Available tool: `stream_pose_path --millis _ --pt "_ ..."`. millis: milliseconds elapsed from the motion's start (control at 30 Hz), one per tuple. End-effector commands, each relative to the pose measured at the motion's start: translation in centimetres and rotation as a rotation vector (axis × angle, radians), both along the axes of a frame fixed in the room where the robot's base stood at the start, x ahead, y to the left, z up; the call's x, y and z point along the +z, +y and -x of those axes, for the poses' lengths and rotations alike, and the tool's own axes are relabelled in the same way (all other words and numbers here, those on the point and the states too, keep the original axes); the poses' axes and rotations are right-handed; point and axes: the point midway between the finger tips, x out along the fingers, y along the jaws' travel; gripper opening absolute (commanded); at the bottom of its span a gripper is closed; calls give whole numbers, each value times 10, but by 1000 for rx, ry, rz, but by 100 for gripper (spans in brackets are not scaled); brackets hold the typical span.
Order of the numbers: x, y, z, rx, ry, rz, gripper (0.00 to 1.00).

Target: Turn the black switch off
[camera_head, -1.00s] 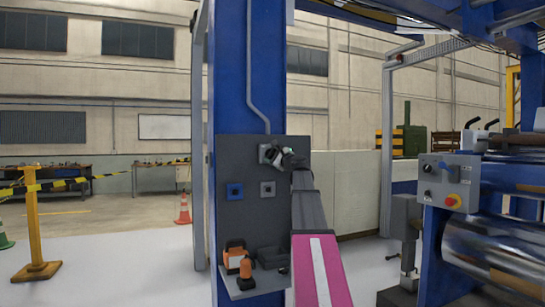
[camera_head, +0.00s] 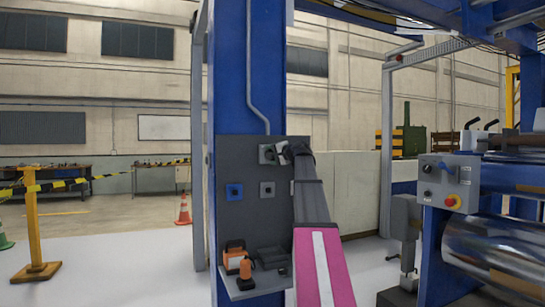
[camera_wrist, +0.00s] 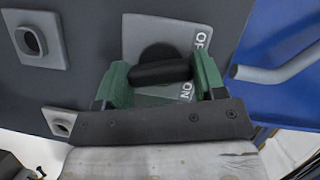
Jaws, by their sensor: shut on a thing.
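The black switch (camera_wrist: 160,72) is a round knob with a bar handle on a grey plate (camera_wrist: 187,28) in the wrist view. The plate carries partly hidden lettering: "ON" beside the right finger and letters starting "O" above it. My gripper (camera_wrist: 163,80) has green fingers on both ends of the handle and is shut on it. The handle lies nearly level across the wrist view; which mark it points to I cannot tell. In the head view my gripper (camera_head: 280,153) is at the top of the dark panel (camera_head: 245,215) and largely hides the switch.
An orange-and-black object (camera_head: 234,254) and other small items stand on the ledge below. A blue column (camera_head: 247,75) is behind the panel. A roller machine (camera_head: 490,215) stands at the right.

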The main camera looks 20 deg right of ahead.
Motion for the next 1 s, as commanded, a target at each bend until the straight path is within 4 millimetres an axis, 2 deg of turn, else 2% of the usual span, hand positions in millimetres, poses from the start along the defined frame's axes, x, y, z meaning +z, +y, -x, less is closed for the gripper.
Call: stream_pose_path --millis 200,500,1000 --pt "0 1 0 0 -4 193 40" --pt "1 1 1 1 -12 390 40" --pt "0 1 1 1 -14 496 40"
